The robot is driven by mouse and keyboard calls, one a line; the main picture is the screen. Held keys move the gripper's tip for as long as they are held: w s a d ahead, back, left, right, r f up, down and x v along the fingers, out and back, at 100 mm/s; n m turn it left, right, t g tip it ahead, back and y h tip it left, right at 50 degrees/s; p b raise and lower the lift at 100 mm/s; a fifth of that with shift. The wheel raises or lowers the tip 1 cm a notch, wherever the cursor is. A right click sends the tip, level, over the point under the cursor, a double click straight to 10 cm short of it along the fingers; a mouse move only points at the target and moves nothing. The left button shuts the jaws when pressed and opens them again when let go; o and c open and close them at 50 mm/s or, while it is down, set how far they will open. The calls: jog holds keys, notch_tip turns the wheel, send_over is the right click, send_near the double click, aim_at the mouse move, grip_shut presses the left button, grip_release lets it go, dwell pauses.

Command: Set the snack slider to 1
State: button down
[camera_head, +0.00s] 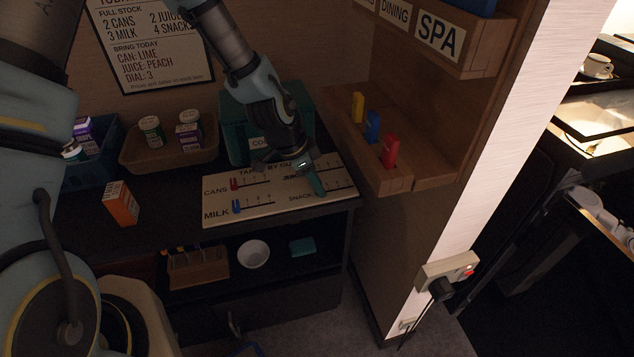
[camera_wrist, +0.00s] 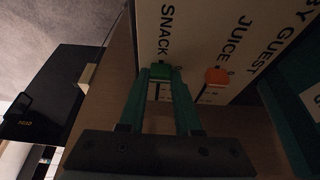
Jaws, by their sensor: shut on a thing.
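The pale slider board (camera_head: 275,209) lies on the dark counter, with rows marked CANS, MILK, JUICE and SNACK. My gripper (camera_head: 318,186) is over the SNACK row at the board's right side. In the wrist view my gripper's green fingertips (camera_wrist: 160,76) are shut on the green snack slider (camera_wrist: 161,71). The snack slider stands at the label end of its track, close to the word SNACK; its exact number is unclear. The orange juice slider (camera_wrist: 217,76) is beside it, apart from the fingers. The red cans slider (camera_head: 234,184) and blue milk slider (camera_head: 237,206) are to the left.
An orange carton (camera_head: 121,204) stands left of the board. A teal box (camera_head: 234,128) and a brown basket (camera_head: 150,160) are behind it. A wooden rack (camera_head: 402,179) with yellow, blue and red pieces rises at the right. A white bowl (camera_head: 253,254) sits on the lower shelf.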

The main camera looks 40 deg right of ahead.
dwell(0.8)
jog(key=shift+s+d+b, duration=0.25)
jog(key=shift+d, duration=0.4)
jog(key=shift+s+d+b, duration=0.2)
jog(key=shift+d+b, duration=0.05)
jog(key=shift+d, duration=0.4)
jog(key=c, duration=0.6)
grip_release()
jog(key=shift+a+r, duration=0.1)
jog(key=b+v, duration=0.1)
jog(key=v, duration=0.9)
jog(key=shift+r, duration=0.3)
jog(key=shift+w+a, duration=0.1)
jog(key=shift+a, duration=0.05)
